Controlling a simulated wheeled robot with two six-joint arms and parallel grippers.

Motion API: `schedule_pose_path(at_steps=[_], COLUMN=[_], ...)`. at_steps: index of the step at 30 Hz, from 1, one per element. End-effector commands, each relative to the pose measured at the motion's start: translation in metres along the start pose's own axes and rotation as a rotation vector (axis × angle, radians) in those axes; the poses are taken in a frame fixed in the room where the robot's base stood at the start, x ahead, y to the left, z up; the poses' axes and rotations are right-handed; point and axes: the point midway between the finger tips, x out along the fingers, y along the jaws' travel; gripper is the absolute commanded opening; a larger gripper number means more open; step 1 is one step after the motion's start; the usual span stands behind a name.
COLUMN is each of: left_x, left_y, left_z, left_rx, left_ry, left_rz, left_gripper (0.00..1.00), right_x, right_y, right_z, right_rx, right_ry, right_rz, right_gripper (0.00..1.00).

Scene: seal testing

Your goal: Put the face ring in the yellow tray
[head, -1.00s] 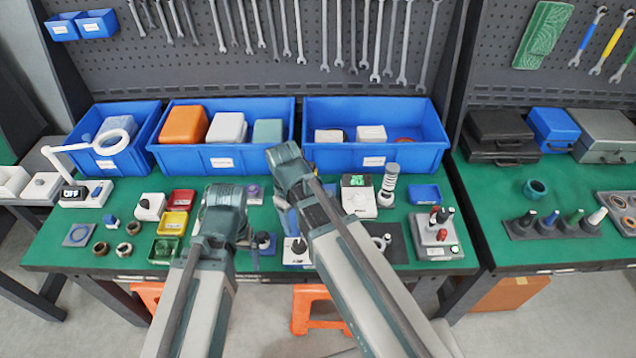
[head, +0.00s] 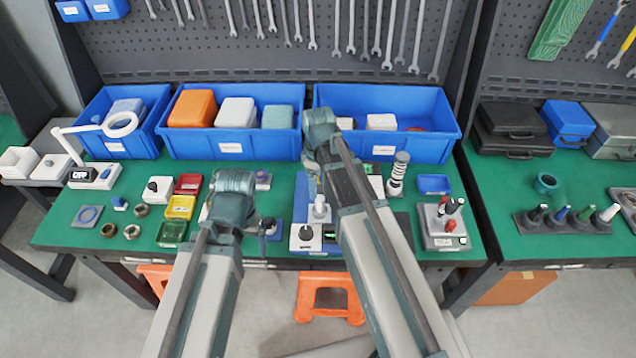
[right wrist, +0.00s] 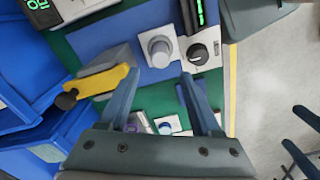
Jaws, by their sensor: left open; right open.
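The yellow tray (head: 180,207) sits on the left half of the green bench, between a red tray and a green tray. Several small metal rings (head: 132,231) lie to its left; I cannot tell which ring, if any, is the face ring. My left gripper (head: 232,208) is right of the yellow tray, its fingers mostly hidden by its wrist. My right gripper (right wrist: 160,75) is open and empty in the right wrist view, its fingers pointing toward a fixture with a grey cylinder (right wrist: 158,48). In the head view its wrist hides its fingers.
The fixture has a black knob (right wrist: 198,54) and a yellow bar (right wrist: 95,85) beside it. Blue bins (head: 230,146) line the back. A red tray (head: 188,184) and a green tray (head: 171,233) flank the yellow tray. A lamp (head: 94,174) stands far left.

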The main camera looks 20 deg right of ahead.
Motion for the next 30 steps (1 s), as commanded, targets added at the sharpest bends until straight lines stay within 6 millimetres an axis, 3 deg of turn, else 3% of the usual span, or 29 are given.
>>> schedule_pose_path(at_steps=[1, 18, 30], left_x=[0.015, 0.094, 0.104], left_y=[0.001, 0.009, 0.01], left_z=[-0.001, -0.005, -0.006], left_rx=[0.0, 0.0, 0.0], left_ry=[0.0, 0.0, 0.0], left_rz=[0.0, 0.0, 0.0], left_gripper=[0.94, 0.94, 0.94], right_x=[0.015, 0.095, 0.104], right_y=[0.0, 0.0, 0.0], right_z=[0.0, 0.0, 0.0], right_rx=[0.0, 0.0, 0.0], right_ry=[0.0, 0.0, 0.0], right_rz=[0.0, 0.0, 0.0], right_gripper=[0.65, 0.65, 0.65])
